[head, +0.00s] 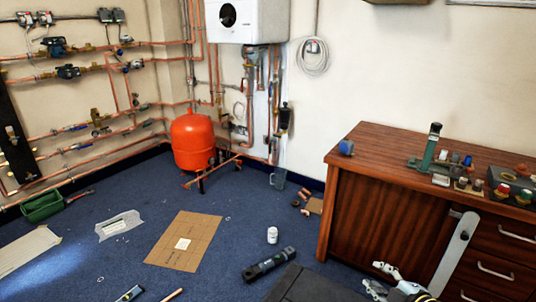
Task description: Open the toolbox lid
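A dark grey, flat-topped box (308,286) sits at the bottom edge of the head view, in front of the wooden cabinet. It looks like the toolbox, with its top lying flat and closed as far as I can see. Its near part is cut off by the frame, and no latch or handle shows. My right gripper (378,278) is just to the right of the box, with its pale fingers apart and nothing between them. I cannot tell its height above the box. My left gripper is not in view.
The wooden cabinet (385,215) blocks the right side. A black tool (268,264) lies left of the box, near a white tub (272,235). A cardboard sheet (184,240) and an open green tray (42,206) lie further left.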

